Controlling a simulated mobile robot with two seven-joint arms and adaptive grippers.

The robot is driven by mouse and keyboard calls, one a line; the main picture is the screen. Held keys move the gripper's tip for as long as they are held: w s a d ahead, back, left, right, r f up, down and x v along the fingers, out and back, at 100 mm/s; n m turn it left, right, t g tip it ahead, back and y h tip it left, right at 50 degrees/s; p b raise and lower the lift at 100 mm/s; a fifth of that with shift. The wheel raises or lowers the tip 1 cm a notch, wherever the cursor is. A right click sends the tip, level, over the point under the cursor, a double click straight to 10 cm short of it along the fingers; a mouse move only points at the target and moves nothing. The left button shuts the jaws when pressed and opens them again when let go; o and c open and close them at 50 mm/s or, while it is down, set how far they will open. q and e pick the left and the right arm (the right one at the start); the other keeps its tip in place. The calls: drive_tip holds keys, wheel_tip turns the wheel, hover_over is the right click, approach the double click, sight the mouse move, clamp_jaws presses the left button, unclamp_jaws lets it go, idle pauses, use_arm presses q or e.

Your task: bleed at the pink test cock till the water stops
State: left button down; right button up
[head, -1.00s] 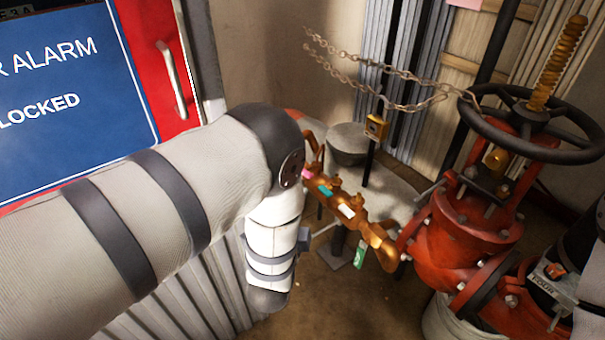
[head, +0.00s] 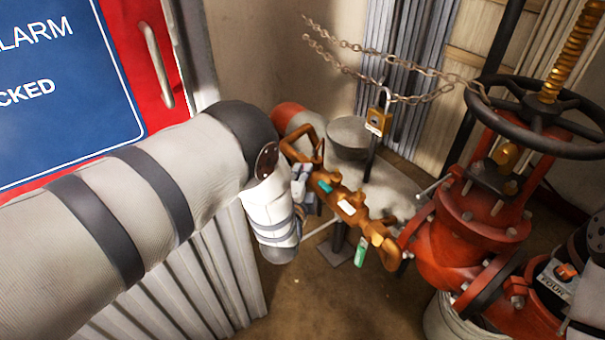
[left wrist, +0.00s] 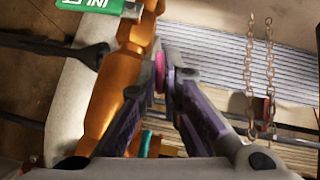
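The bronze test-cock assembly (head: 350,205) runs beside the red valve in the head view. A teal-marked cock (head: 324,186) and a white-marked cock (head: 343,211) show on it. My left gripper (head: 302,182) is at its upper left end, and the pink mark is hidden there. In the left wrist view, the fingers of my left gripper (left wrist: 160,75) converge on the pink test cock (left wrist: 160,72), with its pink handle between the tips and no clear gap. A green tag (head: 360,252) hangs at the lower end. I see no water. My right gripper is out of view.
The red gate valve (head: 470,225) with a black handwheel (head: 535,120) stands at right. A chain (head: 360,68) with a brass padlock (head: 378,118) hangs behind the cocks. A red cabinet door with a blue sign (head: 60,90) is at left.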

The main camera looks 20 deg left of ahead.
use_arm(q)
drive_tip(key=shift+f+m+t+b, duration=0.15)
drive_tip(key=shift+m+t+b, duration=0.65)
drive_tip(key=shift+m+b, duration=0.1)
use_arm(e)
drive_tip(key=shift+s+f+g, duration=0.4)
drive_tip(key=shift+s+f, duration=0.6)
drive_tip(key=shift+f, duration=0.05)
use_arm(q)
drive_tip(key=c, duration=2)
unclamp_jaws()
drive_tip(key=shift+c, duration=0.2)
drive_tip(key=s+d, duration=0.1)
drive_tip(key=s, duration=1.1)
drive_tip(key=shift+d, duration=0.25)
drive_tip(key=shift+f, duration=0.1)
